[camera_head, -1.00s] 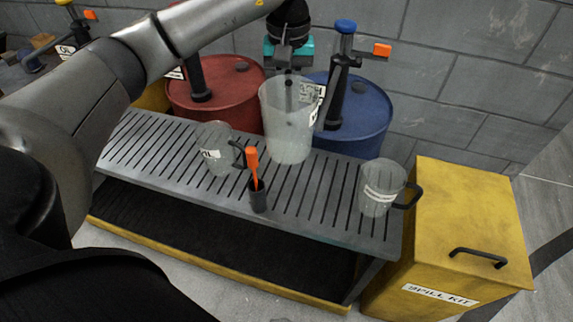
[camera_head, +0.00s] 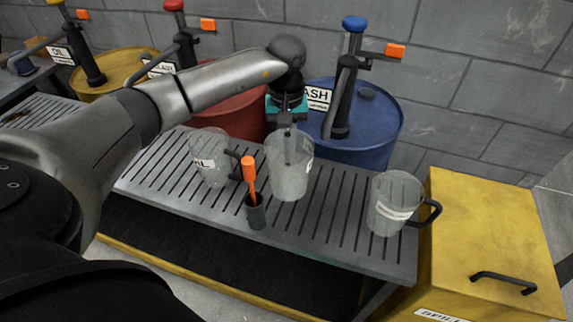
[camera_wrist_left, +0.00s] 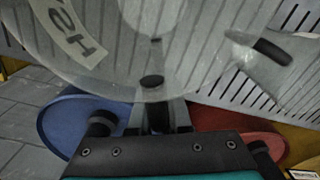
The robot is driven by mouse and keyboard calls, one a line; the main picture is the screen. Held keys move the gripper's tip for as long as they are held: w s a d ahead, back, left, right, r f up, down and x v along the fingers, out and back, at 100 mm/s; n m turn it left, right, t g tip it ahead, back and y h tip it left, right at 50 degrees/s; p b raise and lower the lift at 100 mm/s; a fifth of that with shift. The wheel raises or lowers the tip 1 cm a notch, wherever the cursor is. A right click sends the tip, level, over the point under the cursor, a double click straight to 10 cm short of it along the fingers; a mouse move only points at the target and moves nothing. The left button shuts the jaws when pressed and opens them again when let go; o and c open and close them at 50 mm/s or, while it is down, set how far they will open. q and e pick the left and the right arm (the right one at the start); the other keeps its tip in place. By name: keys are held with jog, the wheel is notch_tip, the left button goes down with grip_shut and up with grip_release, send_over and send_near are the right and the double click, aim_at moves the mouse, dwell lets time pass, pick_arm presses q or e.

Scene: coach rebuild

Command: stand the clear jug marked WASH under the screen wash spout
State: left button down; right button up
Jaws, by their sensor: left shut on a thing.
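The clear jug with a white label (camera_head: 286,180) is upright over the middle of the slatted rack (camera_head: 330,235). Its label is turned away in the head view; in the left wrist view the jug (camera_wrist_left: 110,75) shows upside-down letters that include SH. My left gripper (camera_head: 290,122) is shut on this jug at its far side. I cannot tell whether the jug's base touches the slats. Behind and right stands the blue drum (camera_head: 375,135), its label partly hidden and ending in ASH, with a black pump (camera_head: 343,100) and blue knob. The spout's outlet is not clear. My right gripper is not in view.
Another clear jug (camera_head: 212,170), its label partly reading IL, stands to the left. A third clear jug (camera_head: 385,190) stands at the right end. An orange-handled tool (camera_head: 249,175) stands in a dark cup (camera_head: 256,212) in front. A yellow spill box (camera_head: 490,230) adjoins the rack.

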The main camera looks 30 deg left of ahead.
pick_arm(q)
jog(key=shift+f+b, duration=0.7)
jog(key=shift+f, duration=2.25)
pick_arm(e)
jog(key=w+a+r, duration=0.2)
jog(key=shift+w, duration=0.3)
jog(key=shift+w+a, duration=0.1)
pick_arm(q)
jog(key=shift+f, duration=0.1)
jog(key=c, duration=0.9)
grip_release()
jog(key=shift+o, duration=0.2)
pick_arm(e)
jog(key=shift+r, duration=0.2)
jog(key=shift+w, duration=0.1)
pick_arm(q)
notch_tip(320, 180, up, 10)
jog(key=p, duration=0.3)
jog(key=shift+r, duration=1.15)
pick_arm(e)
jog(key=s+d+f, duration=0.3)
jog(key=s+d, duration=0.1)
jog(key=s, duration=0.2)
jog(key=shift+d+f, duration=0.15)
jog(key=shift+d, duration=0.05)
